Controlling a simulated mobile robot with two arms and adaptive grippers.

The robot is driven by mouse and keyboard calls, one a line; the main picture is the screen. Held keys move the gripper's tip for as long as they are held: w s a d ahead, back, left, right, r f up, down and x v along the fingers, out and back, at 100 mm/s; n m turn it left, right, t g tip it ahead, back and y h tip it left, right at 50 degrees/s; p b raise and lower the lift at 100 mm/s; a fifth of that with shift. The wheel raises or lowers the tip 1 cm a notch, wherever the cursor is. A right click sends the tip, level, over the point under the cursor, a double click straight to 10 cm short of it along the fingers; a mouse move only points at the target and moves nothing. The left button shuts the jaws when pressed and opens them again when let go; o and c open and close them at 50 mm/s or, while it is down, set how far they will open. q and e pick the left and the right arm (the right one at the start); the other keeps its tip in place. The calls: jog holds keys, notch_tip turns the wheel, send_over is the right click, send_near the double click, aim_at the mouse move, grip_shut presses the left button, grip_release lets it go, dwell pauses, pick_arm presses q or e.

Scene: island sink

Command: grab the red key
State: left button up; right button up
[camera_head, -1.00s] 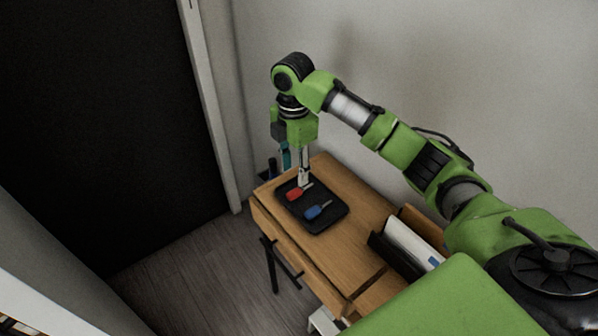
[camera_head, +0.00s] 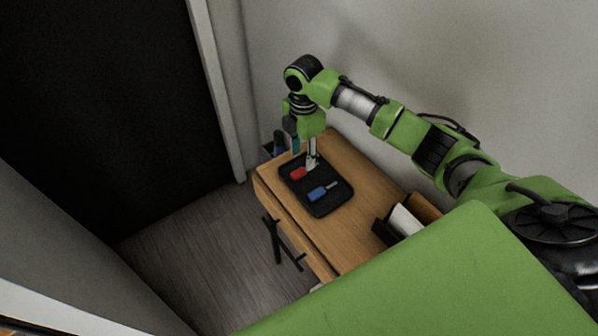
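The red key (camera_head: 298,174) lies in the far half of a black tray (camera_head: 318,208) on the wooden table. A blue key (camera_head: 322,192) lies nearer to me in the same tray. My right gripper (camera_head: 311,166) points down over the tray, with its fingertips at the right end of the red key. The fingers partly hide that end. The picture is too small to show whether they are apart or closed on it. My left gripper does not show.
The wooden table (camera_head: 358,215) stands against the grey wall. A holder with papers (camera_head: 404,222) is at its right. A dark cup-like item (camera_head: 279,143) stands at the far corner. A dark door (camera_head: 110,110) is at the left, with bare floor (camera_head: 215,255) before the table.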

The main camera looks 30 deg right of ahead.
aim_at(302, 169)
jog(key=f, duration=0.2)
jog(key=f+p, duration=0.1)
jog(key=shift+s+a+f, duration=0.25)
jog(key=shift+s+f, duration=0.05)
jog(key=shift+s, duration=0.05)
jog(key=shift+f, duration=0.6)
grip_shut()
jog(key=shift+w+r, duration=0.1)
jog(key=shift+r, duration=0.1)
